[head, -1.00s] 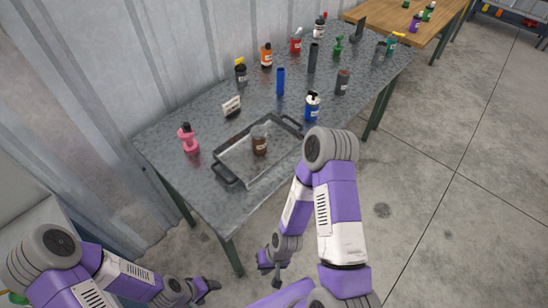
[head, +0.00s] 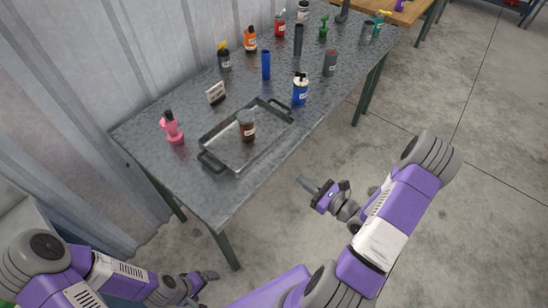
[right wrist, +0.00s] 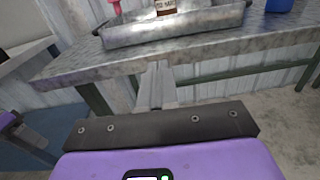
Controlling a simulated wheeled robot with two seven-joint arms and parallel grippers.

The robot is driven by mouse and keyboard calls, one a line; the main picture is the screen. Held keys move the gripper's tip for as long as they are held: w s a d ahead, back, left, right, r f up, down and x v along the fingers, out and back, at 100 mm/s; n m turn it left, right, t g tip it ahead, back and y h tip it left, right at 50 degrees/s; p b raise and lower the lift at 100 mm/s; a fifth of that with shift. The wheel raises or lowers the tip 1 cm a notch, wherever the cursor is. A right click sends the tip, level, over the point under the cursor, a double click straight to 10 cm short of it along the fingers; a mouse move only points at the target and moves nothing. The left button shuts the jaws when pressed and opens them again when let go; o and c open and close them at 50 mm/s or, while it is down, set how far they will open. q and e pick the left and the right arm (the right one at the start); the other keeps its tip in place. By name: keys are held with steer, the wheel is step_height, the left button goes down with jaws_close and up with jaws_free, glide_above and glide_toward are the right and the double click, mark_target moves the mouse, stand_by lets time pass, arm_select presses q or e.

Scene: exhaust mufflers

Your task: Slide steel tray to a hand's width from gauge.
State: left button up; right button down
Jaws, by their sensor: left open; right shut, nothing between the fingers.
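The steel tray (head: 264,150), shallow with dark handles, lies on the grey metal table, with a brown bottle (head: 247,126) standing in it. A small white item with a dark-marked face (head: 216,93) stands just behind the tray's back-left side; it may be the gauge. My right gripper (head: 305,184) is shut and empty, off the table's front edge and apart from the tray. In the right wrist view, its closed fingers (right wrist: 157,86) point toward the tray (right wrist: 175,31). My left gripper (head: 212,276) is open and empty, low in front of the table's left end.
A pink bottle (head: 172,129) stands left of the tray. A blue-and-white bottle (head: 300,91) stands close to its right end, and a blue cylinder (head: 266,65) behind it. Several more bottles fill the table's far end. The front-left table corner (head: 215,205) is bare.

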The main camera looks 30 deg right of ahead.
mark_target(267, 151)
arm_select(q)
steer(key=shift+f+b, duration=0.95)
arm_select(e)
steer(key=x, duration=0.9)
steer(key=d+x, duration=0.1)
steer(key=x, duration=0.4)
steer(key=shift+w+r, duration=0.1)
steer(key=shift+r, duration=0.1)
arm_select(q)
steer(key=shift+a+r, duration=0.1)
arm_select(e)
steer(key=shift+d, duration=0.1)
